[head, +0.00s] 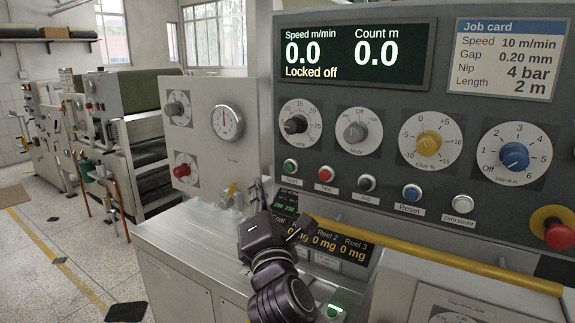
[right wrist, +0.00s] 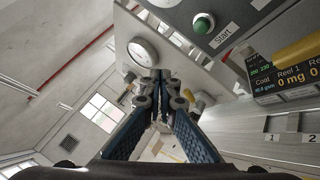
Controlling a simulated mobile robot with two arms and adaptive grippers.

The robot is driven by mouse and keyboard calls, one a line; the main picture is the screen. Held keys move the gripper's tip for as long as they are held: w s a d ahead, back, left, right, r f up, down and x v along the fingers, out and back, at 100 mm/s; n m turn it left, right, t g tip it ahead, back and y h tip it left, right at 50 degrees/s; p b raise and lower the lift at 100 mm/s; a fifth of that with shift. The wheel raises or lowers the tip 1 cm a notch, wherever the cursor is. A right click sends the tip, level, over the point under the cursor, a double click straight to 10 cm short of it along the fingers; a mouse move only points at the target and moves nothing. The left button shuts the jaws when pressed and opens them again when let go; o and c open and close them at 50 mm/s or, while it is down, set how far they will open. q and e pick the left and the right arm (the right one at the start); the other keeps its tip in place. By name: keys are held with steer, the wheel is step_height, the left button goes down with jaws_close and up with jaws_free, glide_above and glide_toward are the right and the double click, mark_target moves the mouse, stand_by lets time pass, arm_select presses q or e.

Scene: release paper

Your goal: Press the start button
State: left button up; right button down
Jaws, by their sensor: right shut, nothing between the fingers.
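The start button (head: 290,166) is a green push button in a silver ring, above a "Start" label at the left end of the button row on the grey control panel (head: 300,190). It also shows in the right wrist view (right wrist: 203,24), above and right of the fingertips. My right gripper (head: 258,188) is shut and empty, below and left of the button, apart from it. Its blue-sided fingers meet in the right wrist view (right wrist: 156,82). The display (head: 353,55) reads 0.0, 0.0 and "Locked off". My left gripper is not in view.
To the right of Start are the red Stop button (head: 325,173), black Jog button (head: 366,183), blue Reset button (head: 411,192) and white Zero count button (head: 463,204). A red emergency stop (head: 558,234) sits far right. A yellow rail (head: 430,257) runs below the panel.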

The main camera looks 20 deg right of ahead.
mark_target(289, 168)
steer(key=shift+w+d+f, duration=0.1)
steer(key=w+d+b, duration=0.1)
steer(key=w+d, duration=0.4)
steer(key=d, duration=0.1)
steer(key=shift+w+d, duration=0.15)
steer(key=shift+d, duration=0.25)
stand_by(0.4)
steer(key=shift+w, duration=0.1)
stand_by(1.1)
steer(key=shift+w+d+p, duration=0.15)
steer(key=shift+d+p, duration=0.15)
